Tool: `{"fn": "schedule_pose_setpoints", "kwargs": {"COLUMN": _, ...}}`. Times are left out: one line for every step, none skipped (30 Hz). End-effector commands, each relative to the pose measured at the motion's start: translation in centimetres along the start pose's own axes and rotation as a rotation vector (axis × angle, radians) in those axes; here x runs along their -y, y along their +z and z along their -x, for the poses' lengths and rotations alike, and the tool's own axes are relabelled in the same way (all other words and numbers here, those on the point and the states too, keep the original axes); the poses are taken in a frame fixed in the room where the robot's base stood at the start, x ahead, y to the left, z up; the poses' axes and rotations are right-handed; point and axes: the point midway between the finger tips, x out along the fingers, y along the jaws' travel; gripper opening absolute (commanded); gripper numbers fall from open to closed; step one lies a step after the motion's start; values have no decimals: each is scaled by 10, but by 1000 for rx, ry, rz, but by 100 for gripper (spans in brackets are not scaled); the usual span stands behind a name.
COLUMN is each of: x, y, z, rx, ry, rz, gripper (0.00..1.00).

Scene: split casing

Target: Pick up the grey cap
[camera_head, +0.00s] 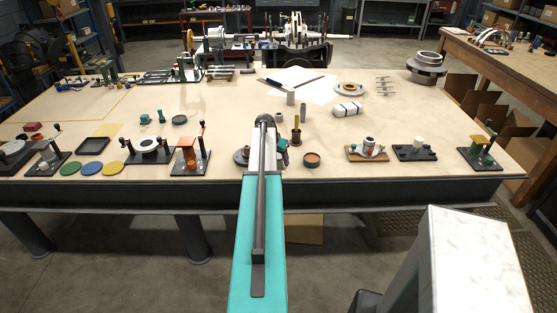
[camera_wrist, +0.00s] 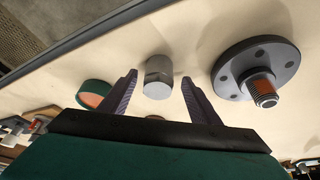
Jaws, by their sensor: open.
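The grey cap (camera_wrist: 158,74) is a short cylinder with a flat pale end face and faceted-looking sides. In the wrist view it stands on the pale tabletop, in line with the gap between my fingertips. My gripper (camera_wrist: 159,79) is open, with one dark finger on each side of the cap. I see no contact, and the gap in depth is hard to judge. To the right is a dark round flange (camera_wrist: 230,70) with bolt holes and a threaded orange-and-grey post. In the head view my arm hides the cap and most of the gripper.
A green ring with an orange inside (camera_wrist: 93,92) lies left of the cap in the wrist view; the head view shows it too (camera_head: 312,160). An olive-and-brown post (camera_head: 296,132) and a grey cylinder (camera_head: 303,111) stand beyond. Several small fixtures line the table's (camera_head: 230,100) front edge.

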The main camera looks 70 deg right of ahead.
Motion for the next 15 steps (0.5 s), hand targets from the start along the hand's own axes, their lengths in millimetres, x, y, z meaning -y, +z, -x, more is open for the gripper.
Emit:
{"fn": "schedule_pose_setpoints", "kwargs": {"x": 0, "y": 0, "z": 0, "rx": 0, "ry": 0, "rz": 0, "gripper": 57}}
{"fn": "schedule_pose_setpoints", "kwargs": {"x": 0, "y": 0, "z": 0, "rx": 0, "ry": 0, "rz": 0, "gripper": 57}}
{"fn": "schedule_pose_setpoints", "kwargs": {"x": 0, "y": 0, "z": 0, "rx": 0, "ry": 0, "rz": 0, "gripper": 57}}
{"fn": "schedule_pose_setpoints", "kwargs": {"x": 0, "y": 0, "z": 0, "rx": 0, "ry": 0, "rz": 0, "gripper": 57}}
{"fn": "schedule_pose_setpoints", "kwargs": {"x": 0, "y": 0, "z": 0, "rx": 0, "ry": 0, "rz": 0, "gripper": 57}}
{"fn": "schedule_pose_setpoints", "kwargs": {"x": 0, "y": 0, "z": 0, "rx": 0, "ry": 0, "rz": 0, "gripper": 57}}
{"fn": "schedule_pose_setpoints", "kwargs": {"x": 0, "y": 0, "z": 0, "rx": 0, "ry": 0, "rz": 0, "gripper": 57}}
{"fn": "schedule_pose_setpoints", "kwargs": {"x": 0, "y": 0, "z": 0, "rx": 0, "ry": 0, "rz": 0, "gripper": 57}}
{"fn": "schedule_pose_setpoints", "kwargs": {"x": 0, "y": 0, "z": 0, "rx": 0, "ry": 0, "rz": 0, "gripper": 57}}
{"fn": "schedule_pose_setpoints", "kwargs": {"x": 0, "y": 0, "z": 0, "rx": 0, "ry": 0, "rz": 0, "gripper": 57}}
{"fn": "schedule_pose_setpoints", "kwargs": {"x": 0, "y": 0, "z": 0, "rx": 0, "ry": 0, "rz": 0, "gripper": 57}}
{"fn": "schedule_pose_setpoints", "kwargs": {"x": 0, "y": 0, "z": 0, "rx": 0, "ry": 0, "rz": 0, "gripper": 57}}
{"fn": "schedule_pose_setpoints", "kwargs": {"x": 0, "y": 0, "z": 0, "rx": 0, "ry": 0, "rz": 0, "gripper": 57}}
{"fn": "schedule_pose_setpoints", "kwargs": {"x": 0, "y": 0, "z": 0, "rx": 0, "ry": 0, "rz": 0, "gripper": 57}}
{"fn": "schedule_pose_setpoints", "kwargs": {"x": 0, "y": 0, "z": 0, "rx": 0, "ry": 0, "rz": 0, "gripper": 52}}
